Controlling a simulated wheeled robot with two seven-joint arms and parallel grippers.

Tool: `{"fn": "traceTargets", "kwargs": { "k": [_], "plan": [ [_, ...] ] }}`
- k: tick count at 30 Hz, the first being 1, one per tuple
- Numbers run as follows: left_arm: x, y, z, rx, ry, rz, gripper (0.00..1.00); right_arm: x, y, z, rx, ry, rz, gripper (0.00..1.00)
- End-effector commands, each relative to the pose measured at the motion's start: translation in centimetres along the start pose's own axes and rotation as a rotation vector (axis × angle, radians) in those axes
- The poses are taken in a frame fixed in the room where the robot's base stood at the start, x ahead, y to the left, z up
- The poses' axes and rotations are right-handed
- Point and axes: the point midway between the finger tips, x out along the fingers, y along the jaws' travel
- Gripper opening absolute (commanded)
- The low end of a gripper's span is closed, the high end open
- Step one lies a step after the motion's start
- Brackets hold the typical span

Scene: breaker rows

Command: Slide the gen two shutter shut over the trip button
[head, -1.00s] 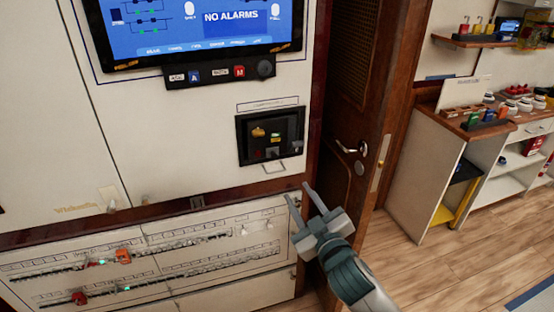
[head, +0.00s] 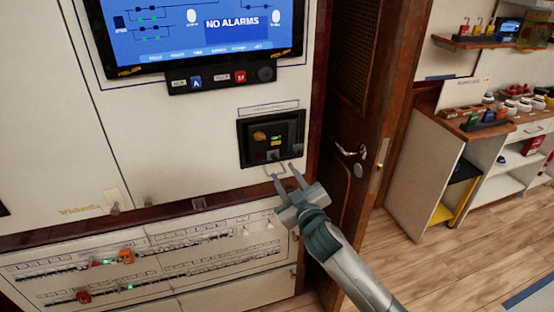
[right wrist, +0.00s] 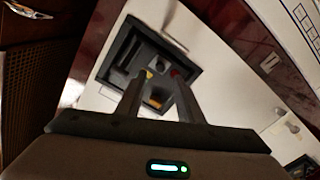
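A black recessed control box (head: 271,138) is set in the white cabinet front below the screen. It holds an orange-yellow knob (head: 259,136) and a small yellow-and-green label (head: 276,141). A thin wire handle (head: 272,172) hangs at its lower edge. I cannot make out the shutter's edges or how far it covers the button. My right gripper (head: 281,174) is open and empty, with its fingertips just below the box, near the handle. In the right wrist view, its two spread fingers (right wrist: 161,76) point at the box (right wrist: 120,55), with a small red part beside one fingertip. My left gripper is not in view.
A screen reading NO ALARMS (head: 195,28) and a button strip (head: 221,79) are above. Breaker rows (head: 140,262) run below left. A wooden door (head: 350,130) with a lever handle stands close on the right. Shelves (head: 470,150) are farther right.

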Motion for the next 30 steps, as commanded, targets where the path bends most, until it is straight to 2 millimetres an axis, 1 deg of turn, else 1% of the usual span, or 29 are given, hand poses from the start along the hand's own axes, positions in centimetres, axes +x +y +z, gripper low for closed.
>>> {"fn": "traceTargets", "kwargs": {
  "k": [1, 6, 13, 18, 28, 29, 30],
  "plan": [
    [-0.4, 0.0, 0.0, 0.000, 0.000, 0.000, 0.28, 0.9, 0.1, -0.2, 0.001, -0.001, 0.000, 0.34],
    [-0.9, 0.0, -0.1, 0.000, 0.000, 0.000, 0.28, 3.5, 0.1, -0.2, 0.000, 0.000, 0.000, 0.34],
    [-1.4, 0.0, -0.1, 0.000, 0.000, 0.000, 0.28, 6.1, 0.0, -0.1, 0.000, -0.001, 0.000, 0.34],
    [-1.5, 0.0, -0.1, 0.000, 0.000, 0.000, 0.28, 7.0, 0.0, -0.1, 0.001, 0.000, 0.000, 0.34],
    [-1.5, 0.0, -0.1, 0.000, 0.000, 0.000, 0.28, 7.1, 0.0, 0.0, 0.000, 0.000, 0.000, 0.34],
    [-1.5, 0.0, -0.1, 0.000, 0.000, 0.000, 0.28, 7.1, 0.0, 0.0, 0.000, 0.000, 0.000, 0.32],
    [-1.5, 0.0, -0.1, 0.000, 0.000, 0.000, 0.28, 7.1, 0.0, 0.0, 0.000, 0.000, 0.000, 0.22]
  ]
}}
